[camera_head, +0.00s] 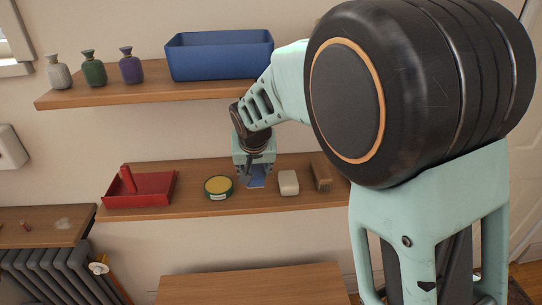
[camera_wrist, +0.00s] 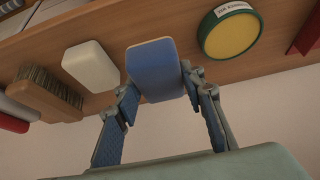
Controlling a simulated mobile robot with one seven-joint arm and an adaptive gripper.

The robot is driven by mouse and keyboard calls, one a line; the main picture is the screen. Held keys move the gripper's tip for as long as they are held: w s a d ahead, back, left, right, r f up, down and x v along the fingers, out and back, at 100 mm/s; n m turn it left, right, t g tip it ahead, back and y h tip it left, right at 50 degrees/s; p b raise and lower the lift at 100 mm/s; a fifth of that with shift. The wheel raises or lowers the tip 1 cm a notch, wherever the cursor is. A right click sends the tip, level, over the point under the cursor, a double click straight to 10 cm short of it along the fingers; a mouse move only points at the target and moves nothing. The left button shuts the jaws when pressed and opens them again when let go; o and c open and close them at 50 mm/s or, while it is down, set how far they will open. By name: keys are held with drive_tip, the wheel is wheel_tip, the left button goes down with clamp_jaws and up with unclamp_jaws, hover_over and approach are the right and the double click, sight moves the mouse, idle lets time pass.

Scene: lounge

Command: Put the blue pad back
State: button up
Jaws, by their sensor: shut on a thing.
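The blue pad (camera_wrist: 157,70) is between the fingers of my gripper (camera_wrist: 158,92) in the wrist view, over or on the lower wooden shelf. In the head view the blue pad (camera_head: 257,181) shows just below my gripper (camera_head: 256,172), mostly covered by it. My gripper is shut on the pad. The pad lies between a round yellow-topped green tin (camera_head: 218,186) and a white block (camera_head: 288,183) in the head view. I cannot tell whether the pad touches the shelf.
A wooden brush (camera_head: 320,173) stands right of the white block; a red tray (camera_head: 141,199) stands at the shelf's left. The upper shelf (camera_head: 150,93) holds a blue bin (camera_head: 219,57) and three bottles. A radiator (camera_head: 62,270) stands lower left.

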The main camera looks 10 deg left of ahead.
drive_tip(key=shift+w+d+f, duration=0.1)
drive_tip(key=shift+w+f, duration=0.25)
drive_tip(key=shift+f, duration=0.05)
drive_tip(key=shift+w+f+b, duration=0.15)
drive_tip(key=shift+f+b, duration=0.3)
drive_tip(key=shift+f, duration=0.45)
drive_tip(key=shift+w+f+b, duration=0.1)
drive_tip(key=shift+f+b, duration=0.35)
drive_tip(key=shift+f, duration=0.45)
drive_tip(key=shift+f, duration=0.1)
drive_tip(key=shift+f+b, duration=0.1)
drive_tip(key=shift+b, duration=0.2)
drive_tip(key=o, duration=1)
drive_tip(key=shift+o, duration=0.2)
drive_tip(key=shift+r, duration=0.2)
drive_tip(key=shift+r+p, duration=0.2)
drive_tip(key=shift+p, duration=0.1)
drive_tip(key=b+v, duration=0.1)
drive_tip(key=v, duration=1)
drive_tip(key=shift+s+d+r+b, duration=0.15)
drive_tip(key=shift+s+r+b, duration=0.15)
